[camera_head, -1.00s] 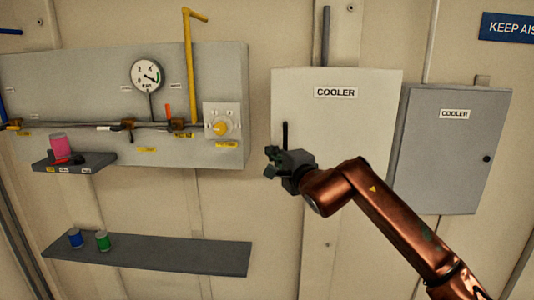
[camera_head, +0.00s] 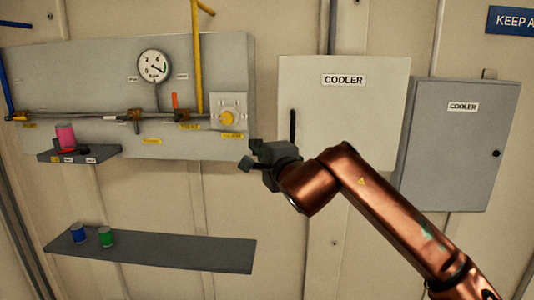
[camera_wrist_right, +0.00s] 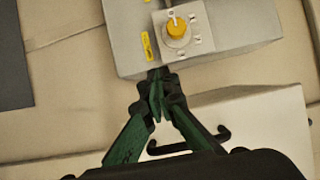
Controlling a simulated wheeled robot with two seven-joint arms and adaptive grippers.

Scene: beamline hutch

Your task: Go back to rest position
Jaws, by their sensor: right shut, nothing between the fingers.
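My right gripper (camera_head: 250,156) is in front of the wall, just left of and below the black handle of the white cooler cabinet (camera_head: 365,130). In the right wrist view its green and black fingers (camera_wrist_right: 157,95) come together with nothing between them. The cooler's black handle (camera_head: 293,126) stands upright on the closed door and also shows in the right wrist view (camera_wrist_right: 190,146), beyond the fingers. The copper right arm reaches in from the lower right. My left gripper is not in view.
A grey panel (camera_head: 80,75) carries a gauge (camera_head: 154,67), pipes and a yellow knob (camera_head: 229,118). A small shelf (camera_head: 100,153) holds a pink cup (camera_head: 66,135). A long lower shelf (camera_head: 170,250) holds blue (camera_head: 78,233) and green (camera_head: 106,237) cups. A grey cooler box (camera_head: 460,150) hangs at right.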

